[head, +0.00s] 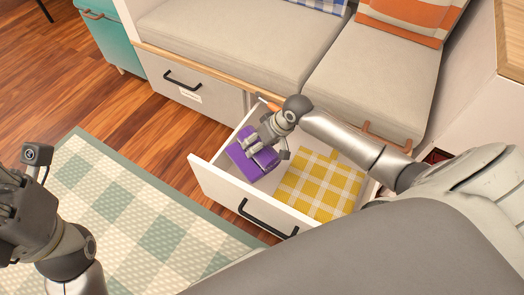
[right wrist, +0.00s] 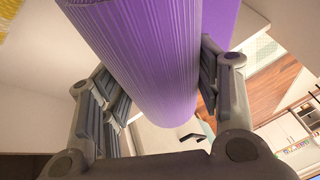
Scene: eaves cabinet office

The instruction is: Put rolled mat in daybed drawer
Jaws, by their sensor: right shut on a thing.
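The purple rolled mat (head: 240,158) is inside the open white daybed drawer (head: 225,188), toward its left end. My right gripper (head: 265,150) reaches down over the drawer and is shut on the mat. In the right wrist view, the ridged purple roll (right wrist: 150,60) passes between the fingers of the right gripper (right wrist: 165,95). I cannot tell whether the mat touches the drawer floor. My left gripper (head: 18,205) is at the left edge of the head view, away from the drawer; its fingertips are not clear.
A yellow checked cloth (head: 320,185) fills the right part of the drawer. A closed drawer (head: 190,82) is to the left under the daybed cushions (head: 235,35). A green checked rug (head: 130,215) lies on the wooden floor in front. A teal cabinet (head: 108,35) stands at the back left.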

